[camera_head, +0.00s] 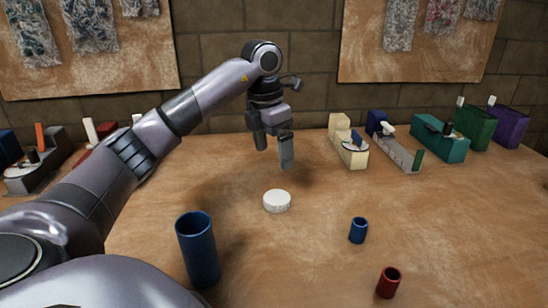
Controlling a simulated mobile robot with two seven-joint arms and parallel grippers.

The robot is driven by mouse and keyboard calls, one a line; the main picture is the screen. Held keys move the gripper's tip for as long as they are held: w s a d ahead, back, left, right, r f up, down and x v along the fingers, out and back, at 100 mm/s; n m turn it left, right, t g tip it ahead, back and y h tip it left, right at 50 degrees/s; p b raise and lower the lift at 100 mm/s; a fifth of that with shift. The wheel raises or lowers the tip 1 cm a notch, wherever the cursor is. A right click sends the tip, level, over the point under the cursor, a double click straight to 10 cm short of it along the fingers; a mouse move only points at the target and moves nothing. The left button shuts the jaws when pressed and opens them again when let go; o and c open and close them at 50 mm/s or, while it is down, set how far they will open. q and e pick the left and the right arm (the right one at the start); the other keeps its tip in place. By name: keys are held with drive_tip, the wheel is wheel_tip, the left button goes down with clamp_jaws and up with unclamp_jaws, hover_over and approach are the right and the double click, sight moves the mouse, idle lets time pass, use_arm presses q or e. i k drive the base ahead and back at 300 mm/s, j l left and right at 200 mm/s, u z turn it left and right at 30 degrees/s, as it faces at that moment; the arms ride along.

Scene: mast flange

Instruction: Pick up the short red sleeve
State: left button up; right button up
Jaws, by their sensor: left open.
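The short red sleeve (388,283) stands upright on the wooden table near the front right, its open top showing. My left gripper (273,153) is in the upper middle of the view, pointing down with its two fingers apart and nothing between them. It hangs above the table, behind the white disc, well to the left of the red sleeve and farther back. My right gripper is not in view.
A short blue sleeve (358,230) stands behind the red one. A tall blue sleeve (198,249) stands at the front left. A white disc (277,201) lies mid-table. Model-like blocks, including a teal one (438,139), line the back. The table between the sleeves is clear.

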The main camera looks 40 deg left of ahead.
sight(389, 283)
drive_tip(key=k+l, duration=0.75)
drive_tip(key=l, duration=0.25)
